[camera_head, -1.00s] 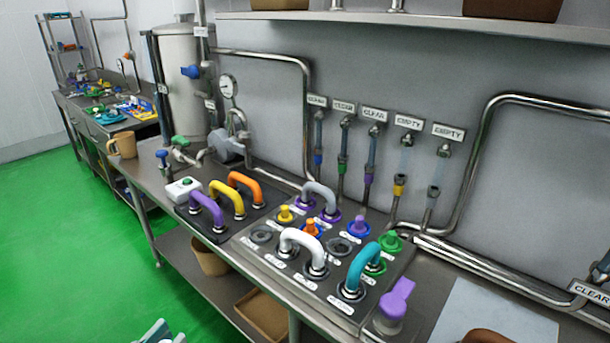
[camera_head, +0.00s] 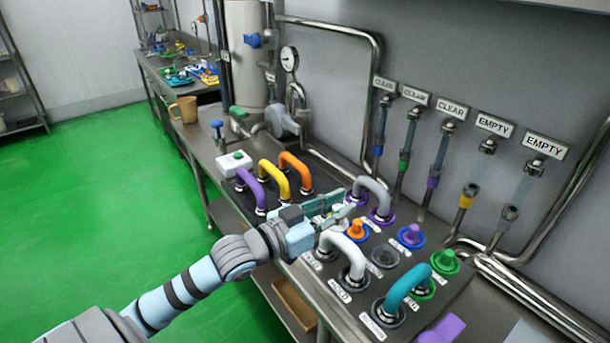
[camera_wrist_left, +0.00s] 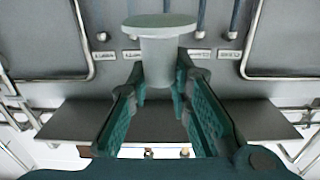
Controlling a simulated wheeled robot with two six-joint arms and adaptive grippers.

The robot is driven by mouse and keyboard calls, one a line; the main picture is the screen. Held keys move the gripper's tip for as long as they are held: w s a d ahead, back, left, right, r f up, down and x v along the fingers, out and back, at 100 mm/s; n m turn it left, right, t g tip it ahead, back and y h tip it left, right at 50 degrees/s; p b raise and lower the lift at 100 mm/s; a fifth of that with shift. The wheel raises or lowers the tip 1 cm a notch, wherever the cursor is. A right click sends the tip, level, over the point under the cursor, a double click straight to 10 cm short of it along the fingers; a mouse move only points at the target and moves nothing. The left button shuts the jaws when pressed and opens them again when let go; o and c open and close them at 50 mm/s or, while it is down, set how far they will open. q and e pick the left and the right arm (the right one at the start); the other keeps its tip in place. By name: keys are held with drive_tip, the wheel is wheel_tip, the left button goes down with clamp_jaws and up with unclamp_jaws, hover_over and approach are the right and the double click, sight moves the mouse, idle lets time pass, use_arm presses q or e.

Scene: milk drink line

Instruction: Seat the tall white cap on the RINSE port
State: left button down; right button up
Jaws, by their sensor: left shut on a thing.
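My left gripper (camera_head: 338,208) reaches over the dark port panel (camera_head: 345,302) from the left. In the left wrist view its green fingers (camera_wrist_left: 158,92) are shut on a tall pale cap (camera_wrist_left: 158,62) with a wide flat disc and a narrower body. The cap looks upright, with the disc uppermost in that view. An empty dark port (camera_head: 384,257) lies right of the gripper. The port labels are too small to read, so I cannot tell which is RINSE. My right gripper is out of view.
Near the gripper stand a white hose loop (camera_head: 345,246), a grey loop (camera_head: 372,188), an orange knob (camera_head: 356,230) and a purple knob in a blue ring (camera_head: 411,235). A teal loop (camera_head: 405,284) and a green cap (camera_head: 446,262) stand further right. Pipes run along the wall.

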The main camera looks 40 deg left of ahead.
use_arm(q)
drive_tip(key=w+a+f+n+y, duration=0.25)
drive_tip(key=w+a, duration=0.25)
drive_tip(key=a, duration=0.3)
drive_tip(key=w+a+f+n+y, duration=0.1)
drive_tip(key=w+a+f+y, duration=0.25)
drive_tip(key=a, duration=0.45)
drive_tip(key=shift+t, duration=0.4)
drive_tip(key=f+b, duration=1.2)
drive_tip(key=shift+w, duration=0.3)
drive_tip(key=shift+r, duration=0.1)
